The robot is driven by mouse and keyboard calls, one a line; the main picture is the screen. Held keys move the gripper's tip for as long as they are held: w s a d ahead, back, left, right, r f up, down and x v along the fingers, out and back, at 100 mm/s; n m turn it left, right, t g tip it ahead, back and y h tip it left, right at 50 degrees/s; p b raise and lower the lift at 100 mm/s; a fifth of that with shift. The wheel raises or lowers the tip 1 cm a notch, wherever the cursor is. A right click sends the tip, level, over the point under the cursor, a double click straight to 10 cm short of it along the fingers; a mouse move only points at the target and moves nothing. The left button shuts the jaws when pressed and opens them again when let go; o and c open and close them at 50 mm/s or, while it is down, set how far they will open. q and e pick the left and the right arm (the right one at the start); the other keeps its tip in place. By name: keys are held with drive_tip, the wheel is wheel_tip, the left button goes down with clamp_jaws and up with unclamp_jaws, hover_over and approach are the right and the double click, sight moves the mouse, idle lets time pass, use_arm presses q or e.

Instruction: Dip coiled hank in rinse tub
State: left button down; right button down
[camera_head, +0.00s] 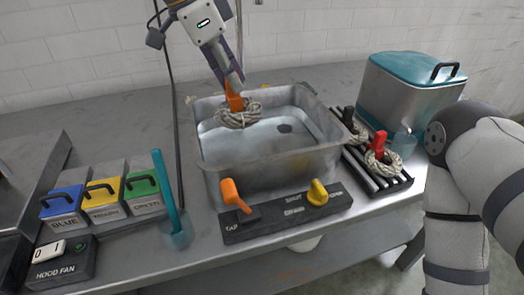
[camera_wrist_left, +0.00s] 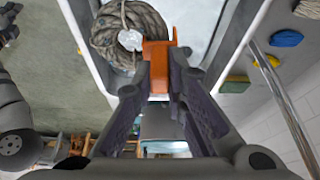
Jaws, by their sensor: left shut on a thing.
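A grey coiled hank (camera_head: 238,115) with an orange tag (camera_head: 233,98) hangs from my left gripper (camera_head: 235,84). My left gripper is shut on the orange tag, with the hank below its fingertips. The hank is inside the outline of the metal rinse tub (camera_head: 270,165), toward its back left. I cannot tell whether it touches the water. In the left wrist view, the fingers (camera_wrist_left: 158,85) pinch the orange tag (camera_wrist_left: 157,55), and the hank (camera_wrist_left: 125,32) shows beyond them with a pale tie around it. My right gripper is out of view.
A dark rack (camera_head: 378,178) right of the tub holds two more hanks, tagged black and red. A teal-lidded box (camera_head: 410,90) stands behind it. A control panel (camera_head: 285,213) with orange and yellow levers fronts the tub. Blue, yellow and green-lidded boxes (camera_head: 105,205) stand left.

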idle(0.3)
use_arm(q)
drive_tip(key=shift+r, duration=1.5)
